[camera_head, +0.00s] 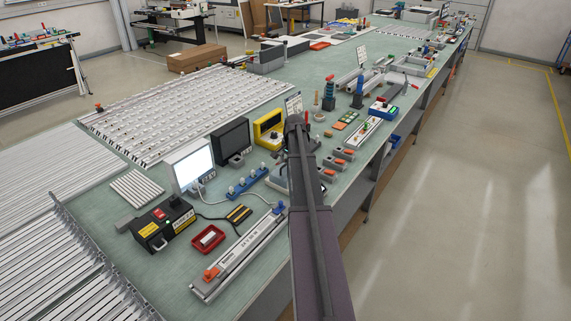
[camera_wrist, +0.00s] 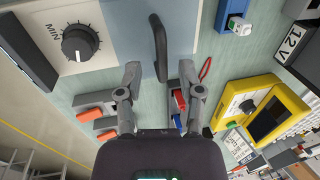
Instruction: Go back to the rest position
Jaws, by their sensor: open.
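In the wrist view my gripper (camera_wrist: 161,84) is open, its two grey fingers well apart with nothing gripped between them. A dark upright handle (camera_wrist: 158,48) shows just beyond the fingertips, on a white and blue panel (camera_wrist: 110,20) with a black MIN knob (camera_wrist: 80,43). I cannot tell the exact distance to the handle. In the head view my dark arm stretches from the bottom centre over the near part of the long workbench (camera_head: 120,170). My fingers are hidden or too small to make out there.
A yellow device (camera_head: 268,128), also in the wrist view (camera_wrist: 262,110), stands left of my arm. Orange-ended grey blocks (camera_head: 340,162) lie right of it. A lit panel (camera_head: 190,168), a black power box (camera_head: 163,224) and a red bin (camera_head: 208,239) stand nearer. The floor at right is clear.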

